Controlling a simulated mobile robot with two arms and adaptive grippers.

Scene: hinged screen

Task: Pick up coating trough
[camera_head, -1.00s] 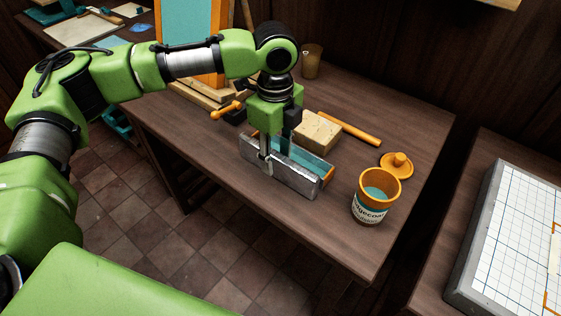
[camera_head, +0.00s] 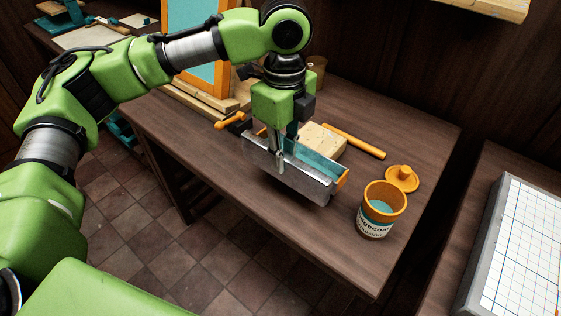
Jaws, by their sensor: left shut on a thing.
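The coating trough (camera_head: 305,184) is a long silver metal channel with teal inside and an orange end piece at its right. My left gripper (camera_head: 281,160) points down and is shut on the trough's wall near its left part. The trough appears lifted a little above the brown table (camera_head: 235,200), tilted slightly in the picture. My right gripper is not in view.
An orange jar of teal coating (camera_head: 376,222) and its orange lid (camera_head: 402,178) stand to the right. A wooden block (camera_head: 322,139) and an orange rod (camera_head: 354,141) lie behind the trough. A framed screen (camera_head: 200,40) stands at the back left. The front table is clear.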

